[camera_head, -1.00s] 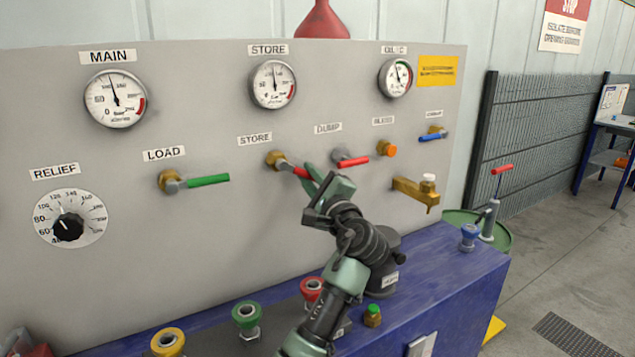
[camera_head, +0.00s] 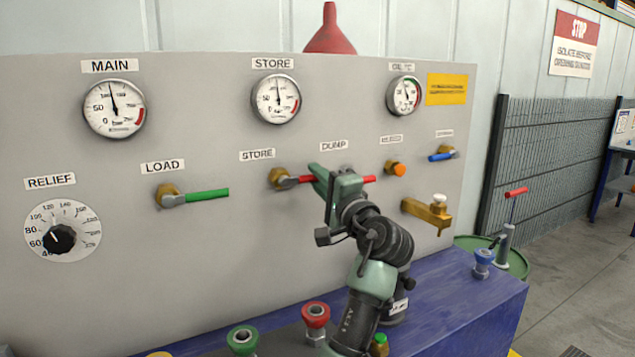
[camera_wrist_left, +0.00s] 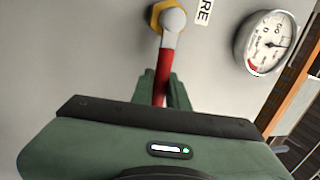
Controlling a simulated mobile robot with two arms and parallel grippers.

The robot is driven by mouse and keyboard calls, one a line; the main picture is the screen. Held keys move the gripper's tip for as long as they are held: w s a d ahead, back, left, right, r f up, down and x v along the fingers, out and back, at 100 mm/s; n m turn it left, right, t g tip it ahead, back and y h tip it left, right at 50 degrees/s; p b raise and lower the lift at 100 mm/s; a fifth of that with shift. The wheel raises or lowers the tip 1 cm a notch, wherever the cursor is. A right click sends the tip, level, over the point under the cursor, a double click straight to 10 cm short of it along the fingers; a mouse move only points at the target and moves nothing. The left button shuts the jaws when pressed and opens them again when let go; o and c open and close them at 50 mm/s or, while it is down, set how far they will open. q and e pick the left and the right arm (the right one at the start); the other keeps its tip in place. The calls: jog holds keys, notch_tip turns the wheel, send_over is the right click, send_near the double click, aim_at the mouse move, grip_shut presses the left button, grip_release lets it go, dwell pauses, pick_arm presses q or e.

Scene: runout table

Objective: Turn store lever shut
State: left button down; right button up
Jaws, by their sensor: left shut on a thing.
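The store lever (camera_head: 304,179) is a red handle on a brass valve (camera_head: 281,178), below the lower STORE label on the grey panel. In the head view it points right, about level. My left gripper (camera_head: 317,180) is shut on its red handle, and its fingers hide the handle's outer end. In the left wrist view the red handle (camera_wrist_left: 163,86) runs from the valve (camera_wrist_left: 170,18) down between the two green fingers (camera_wrist_left: 162,96). My right gripper is not in view.
The red dump lever (camera_head: 368,180) is close behind my gripper's right side. The green load lever (camera_head: 207,195) is to the left and a brass tap (camera_head: 428,213) to the right. Coloured fittings, including a red one (camera_head: 316,317), stand on the blue bench (camera_head: 455,305) below.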

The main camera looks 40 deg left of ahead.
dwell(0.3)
pick_arm(q)
jog(key=c, duration=1.4)
grip_release()
jog(key=v, duration=0.8)
jog(key=shift+a+b, duration=0.1)
jog(key=shift+b, duration=0.3)
